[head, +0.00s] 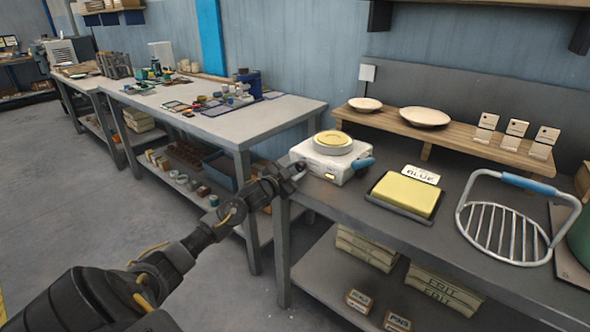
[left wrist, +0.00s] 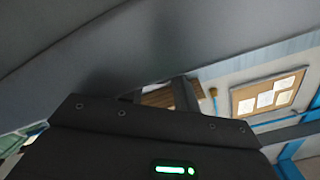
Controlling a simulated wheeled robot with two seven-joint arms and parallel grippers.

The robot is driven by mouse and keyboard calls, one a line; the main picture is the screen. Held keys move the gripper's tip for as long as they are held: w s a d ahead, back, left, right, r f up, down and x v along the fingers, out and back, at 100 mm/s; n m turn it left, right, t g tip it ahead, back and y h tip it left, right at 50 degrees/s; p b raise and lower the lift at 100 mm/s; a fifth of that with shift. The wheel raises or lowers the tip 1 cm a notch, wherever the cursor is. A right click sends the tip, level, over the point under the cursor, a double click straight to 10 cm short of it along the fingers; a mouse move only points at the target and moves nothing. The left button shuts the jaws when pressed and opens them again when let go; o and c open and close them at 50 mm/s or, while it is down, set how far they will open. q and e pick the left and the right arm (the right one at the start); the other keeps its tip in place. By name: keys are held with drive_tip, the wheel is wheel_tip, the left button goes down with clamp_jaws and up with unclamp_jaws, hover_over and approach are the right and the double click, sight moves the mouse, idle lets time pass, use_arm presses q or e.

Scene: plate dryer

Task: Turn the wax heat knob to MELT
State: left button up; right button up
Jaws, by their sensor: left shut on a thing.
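The white wax heater (head: 325,166) stands at the left end of the near bench, with a round pot of pale yellow wax (head: 333,139) on top. A blue handle (head: 364,163) sticks out at its right side, and a small yellow-orange label or light shows on its front. My left gripper (head: 298,169) reaches in from the left and is shut at the heater's left side. The knob is hidden by the fingers, so its setting cannot be read. The left wrist view shows dark housing with a green light, not the knob. My right gripper is not in view.
A wooden shelf (head: 435,133) holds bowls and cards behind. Another bench (head: 225,127) stands at the left.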

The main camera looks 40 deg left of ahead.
use_arm(q)
drive_tip(key=shift+m, duration=1.2)
drive_tip(key=o, duration=0.9)
drive_tip(key=shift+o, duration=0.3)
drive_tip(key=shift+d+f, duration=0.1)
drive_tip(key=shift+d, duration=0.05)
drive_tip(key=shift+s+f, duration=0.1)
